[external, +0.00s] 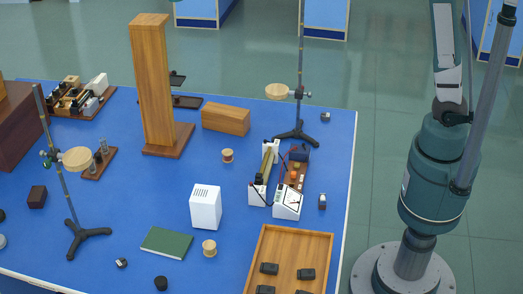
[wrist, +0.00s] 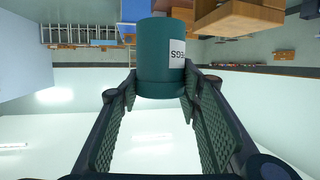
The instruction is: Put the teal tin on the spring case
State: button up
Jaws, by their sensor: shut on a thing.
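In the wrist view my gripper (wrist: 160,82) is shut on the teal tin (wrist: 153,55), with one pad at each side of it. The tin is a dark teal cylinder with a white label of dark letters on its right side. In the external view neither the gripper nor the tin shows; my arm rises out of the top right. No label marks the spring case there. A tall wooden case (external: 151,85) on a brown base and a low wooden box (external: 226,119) stand on the blue table; I cannot tell which, if either, is the spring case.
The blue table (external: 120,200) holds two ring stands, a white box (external: 205,207), a green book (external: 166,242), an instrument with a meter (external: 288,203), and a wooden tray (external: 300,246) with dark blocks. In the wrist view wooden shapes (wrist: 235,18) show behind the tin.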

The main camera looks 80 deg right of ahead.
jog(key=d+f, duration=0.3)
jog(key=d, duration=0.1)
jog(key=n+g+y+b, duration=0.3)
jog(key=n+g+y, duration=0.1)
jog(key=n+y, duration=0.3)
send_over(225, 110)
notch_tip(225, 110, down, 34)
jog(key=shift+d, duration=0.15)
notch_tip(225, 110, down, 6)
jog(key=b, duration=0.1)
jog(key=shift+b, duration=0.35)
jog(key=shift+f, duration=0.15)
jog(key=shift+f+b, duration=0.4)
jog(key=shift+f, duration=1.4)
jog(key=shift+f, duration=0.1)
